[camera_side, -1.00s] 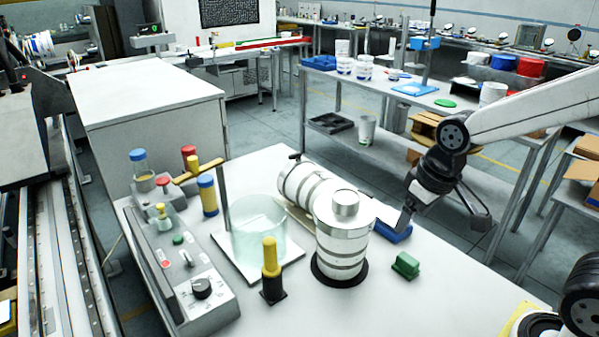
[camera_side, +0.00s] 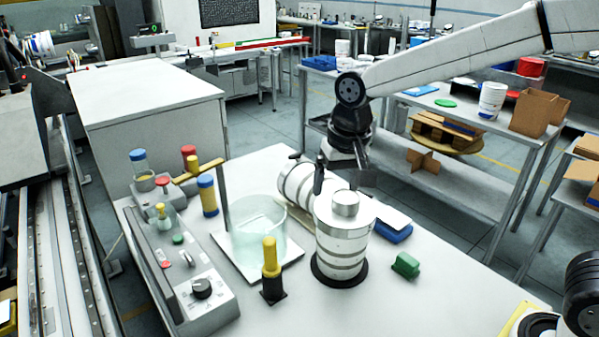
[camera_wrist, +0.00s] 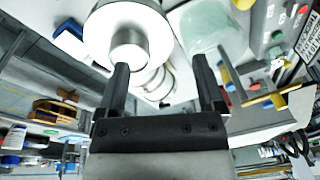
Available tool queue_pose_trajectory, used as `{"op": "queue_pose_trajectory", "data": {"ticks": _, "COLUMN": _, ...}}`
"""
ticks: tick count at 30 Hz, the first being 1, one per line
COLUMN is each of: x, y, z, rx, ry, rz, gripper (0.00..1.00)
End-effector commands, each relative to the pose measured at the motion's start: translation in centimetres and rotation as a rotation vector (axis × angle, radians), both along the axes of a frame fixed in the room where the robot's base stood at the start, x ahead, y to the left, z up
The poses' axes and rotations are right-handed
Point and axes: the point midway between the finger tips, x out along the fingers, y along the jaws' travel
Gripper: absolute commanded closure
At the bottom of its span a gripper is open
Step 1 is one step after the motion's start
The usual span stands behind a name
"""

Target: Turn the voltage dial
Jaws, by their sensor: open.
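The voltage dial is a black round knob (camera_side: 202,288) on the sloped face of a grey control box (camera_side: 222,312) at the front left of the white table. In the side view my gripper (camera_side: 342,184) is behind and above the upright white-and-silver canister (camera_side: 342,240), well to the right of and apart from the dial. In the wrist view my gripper (camera_wrist: 161,90) has its two dark fingers spread, with nothing held between them. The control box is partly in the wrist view at the upper right.
A glass beaker (camera_side: 258,232) and a yellow-topped black post (camera_side: 270,268) stand between the canister and the control box. A yellow cross-bar (camera_side: 198,170) on a stand rises behind.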

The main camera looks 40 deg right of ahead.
Motion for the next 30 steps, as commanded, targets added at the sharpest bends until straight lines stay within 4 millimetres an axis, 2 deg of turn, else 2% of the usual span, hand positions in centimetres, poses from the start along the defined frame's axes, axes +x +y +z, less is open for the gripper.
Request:
{"op": "queue_pose_trajectory", "data": {"ticks": 6, "x": 3.9, "y": 5.4, "z": 0.1, "rx": 0.022, "ry": 0.045, "rz": -0.152, "gripper": 0.13}}
{"op": "queue_pose_trajectory", "data": {"ticks": 15, "x": 7.4, "y": 13.5, "z": -0.7, "rx": 0.034, "ry": 0.1, "rz": -0.374, "gripper": 0.13}}
{"op": "queue_pose_trajectory", "data": {"ticks": 21, "x": 8.4, "y": 18.8, "z": -1.8, "rx": 0.032, "ry": 0.127, "rz": -0.514, "gripper": 0.13}}
{"op": "queue_pose_trajectory", "data": {"ticks": 30, "x": 8.5, "y": 23.2, "z": -3.0, "rx": 0.025, "ry": 0.146, "rz": -0.636, "gripper": 0.13}}
